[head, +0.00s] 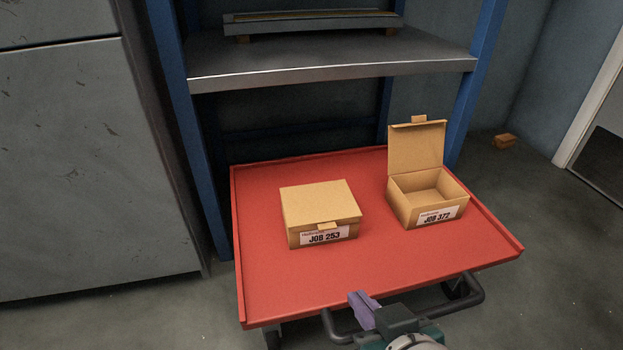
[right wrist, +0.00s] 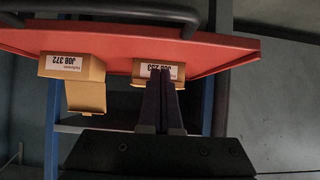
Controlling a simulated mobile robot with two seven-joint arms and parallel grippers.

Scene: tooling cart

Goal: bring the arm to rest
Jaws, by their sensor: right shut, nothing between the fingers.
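My right gripper (head: 363,308) is at the front edge of the red cart top, low in the head view, and it is shut and empty. Its purple fingers (right wrist: 161,102) lie together in the right wrist view, in front of the JOB 253 box (right wrist: 177,71) but apart from it. In the head view the JOB 253 box (head: 320,212) stands on the cart with its lid down. The JOB 372 box (head: 428,190) stands to its right with its lid up, and its visible inside looks empty. My left gripper is not in view.
The red cart top (head: 270,290) has a raised rim and a dark push handle (head: 480,295) at the front. A blue-framed rack with a grey shelf (head: 330,67) stands behind. A grey cabinet (head: 90,170) is at left. A small cardboard box (head: 505,141) lies on the floor at right.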

